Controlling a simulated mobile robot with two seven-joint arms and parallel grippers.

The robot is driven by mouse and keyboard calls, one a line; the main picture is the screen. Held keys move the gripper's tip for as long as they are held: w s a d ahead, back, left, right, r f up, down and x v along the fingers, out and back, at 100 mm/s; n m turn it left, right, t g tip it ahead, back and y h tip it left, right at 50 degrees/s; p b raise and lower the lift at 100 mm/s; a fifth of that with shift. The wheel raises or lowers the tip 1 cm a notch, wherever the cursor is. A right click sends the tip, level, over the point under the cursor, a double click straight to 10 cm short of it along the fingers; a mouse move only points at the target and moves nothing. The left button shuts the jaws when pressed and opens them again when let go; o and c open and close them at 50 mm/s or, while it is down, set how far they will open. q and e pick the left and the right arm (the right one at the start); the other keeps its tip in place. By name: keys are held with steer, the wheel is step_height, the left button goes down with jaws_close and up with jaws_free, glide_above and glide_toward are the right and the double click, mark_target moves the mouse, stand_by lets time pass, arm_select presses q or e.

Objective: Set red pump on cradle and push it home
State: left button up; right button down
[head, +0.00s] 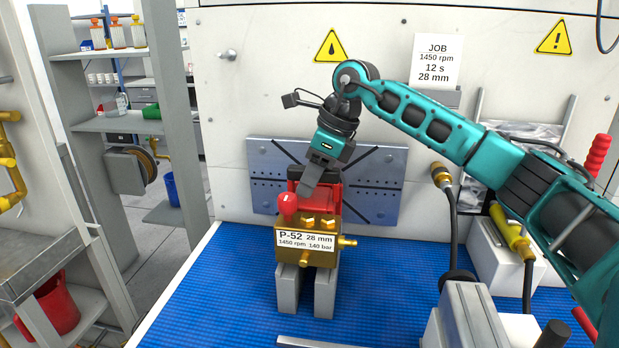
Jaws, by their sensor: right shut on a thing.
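The red pump (328,196) is near the middle of the head view, with a brass front block labelled P-52 (307,240) and a red knob at its upper left. It is upright, directly above two grey blocks (325,293) that look like the cradle. I cannot tell whether it rests fully on them or how far back it sits. My right gripper (308,188) points down from above and is shut on the red pump near its top. The exact finger contact is partly hidden. My left gripper is not in view.
A grey slotted plate (375,185) is on the wall behind the pump. The blue mat (220,285) is clear to the left. A hose with a brass end (442,178) stands to the right, near a yellow-handled fitting (510,232) and a grey block (470,315).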

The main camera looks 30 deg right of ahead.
steer(key=shift+w+d+r+p, duration=0.25)
steer(key=shift+w+d+p, duration=0.1)
steer(key=shift+w, duration=0.25)
steer(key=shift+w+d+r+p, duration=0.2)
steer(key=shift+w+d+p, duration=0.15)
steer(key=shift+w, duration=0.2)
stand_by(0.3)
steer(key=c, duration=0.9)
jaws_free()
steer(key=shift+s+f, duration=0.1)
steer(key=shift+s, duration=0.05)
steer(key=shift+o, duration=0.7)
steer(key=shift+f, duration=0.1)
steer(key=shift+s+d+f, duration=0.1)
steer(key=shift+f, duration=0.4)
steer(key=v, duration=1.3)
steer(key=shift+r, duration=0.4)
